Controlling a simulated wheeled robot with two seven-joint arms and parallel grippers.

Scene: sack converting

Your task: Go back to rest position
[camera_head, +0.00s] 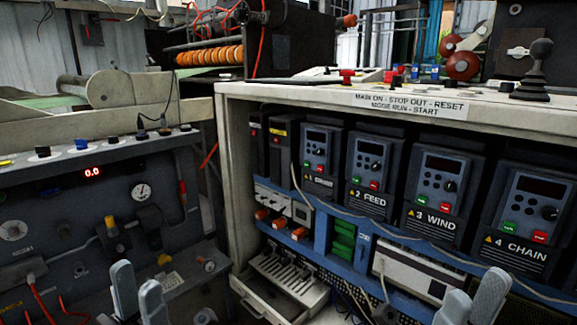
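My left gripper (137,283) shows at the bottom left edge, with two grey fingertips pointing up and a gap between them. It is open and empty, in front of the grey control panel. My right gripper (474,290) shows at the bottom right edge, its two grey fingertips apart and empty, in front of the lower part of the drive cabinet (228,150). Neither gripper visibly touches anything. The rest of both hands and both arms is below the picture.
The open cabinet holds drive units such as the 3 WIND unit (441,185). A labelled top panel (408,105) carries buttons and a black joystick (536,70). A grey control panel (95,215) with a gauge stands left. An open drawer (275,305) juts out low between my grippers.

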